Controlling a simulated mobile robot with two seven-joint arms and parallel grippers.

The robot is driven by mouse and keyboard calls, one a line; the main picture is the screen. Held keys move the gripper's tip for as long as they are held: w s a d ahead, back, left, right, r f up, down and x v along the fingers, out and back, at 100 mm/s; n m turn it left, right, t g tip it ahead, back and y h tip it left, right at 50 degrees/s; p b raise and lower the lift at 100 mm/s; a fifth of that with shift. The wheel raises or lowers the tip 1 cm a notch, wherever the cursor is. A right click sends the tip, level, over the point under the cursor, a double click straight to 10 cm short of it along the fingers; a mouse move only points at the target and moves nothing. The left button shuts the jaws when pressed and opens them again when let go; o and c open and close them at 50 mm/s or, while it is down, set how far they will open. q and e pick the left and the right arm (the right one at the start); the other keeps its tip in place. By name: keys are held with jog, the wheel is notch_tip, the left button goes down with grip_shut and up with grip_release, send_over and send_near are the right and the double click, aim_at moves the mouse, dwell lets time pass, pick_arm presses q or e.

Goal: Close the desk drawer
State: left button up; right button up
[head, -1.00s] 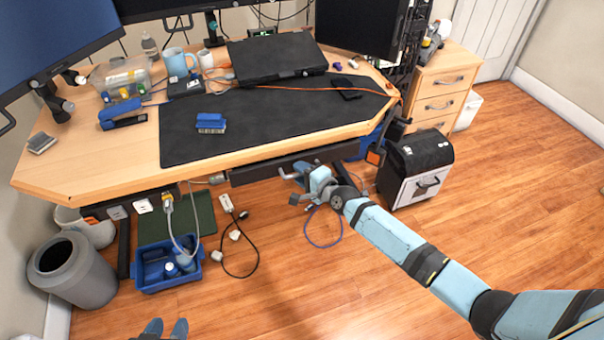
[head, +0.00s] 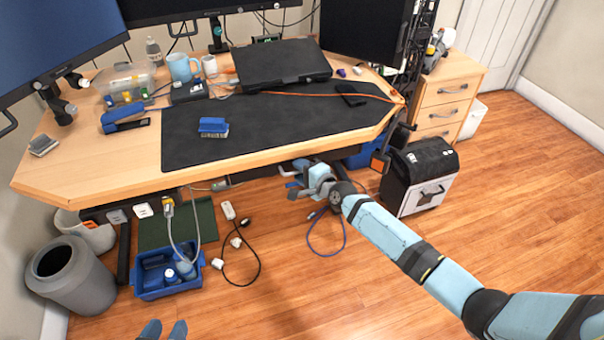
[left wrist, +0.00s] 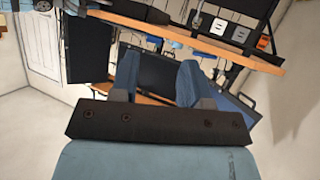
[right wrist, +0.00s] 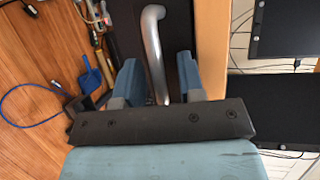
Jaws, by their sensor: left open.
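The desk drawer (head: 258,171) is a dark shallow drawer under the front edge of the wooden desk (head: 80,178). From the head view it is mostly under the desktop, so how far it stands out is hard to tell. My right gripper (head: 298,180) is at the drawer's front. In the right wrist view, the silver bar handle (right wrist: 153,45) runs between the spread fingers of this gripper (right wrist: 158,78), in front of the dark drawer face (right wrist: 127,35). My left gripper (head: 165,329) is open and empty at the bottom of the head view, away from the desk.
A blue bin (head: 167,277) and a grey bin (head: 70,278) stand on the floor at left. A black-and-white case (head: 420,178) stands right of my right gripper. Cables (head: 240,262) lie on the floor.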

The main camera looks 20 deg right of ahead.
pick_arm(q)
jog(key=shift+f, duration=0.25)
pick_arm(e)
jog(key=shift+s+d, duration=0.1)
jog(key=shift+s, duration=0.15)
pick_arm(q)
jog(key=a+g+p, duration=0.1)
jog(key=p, duration=0.2)
jog(key=shift+s+f+y, duration=0.3)
jog(key=shift+s+y, duration=0.05)
jog(key=shift+y, duration=0.05)
pick_arm(e)
jog(key=v, duration=1.3)
jog(key=shift+r, duration=0.2)
pick_arm(q)
jog(key=shift+d+r, duration=0.1)
pick_arm(e)
jog(key=shift+s, duration=0.1)
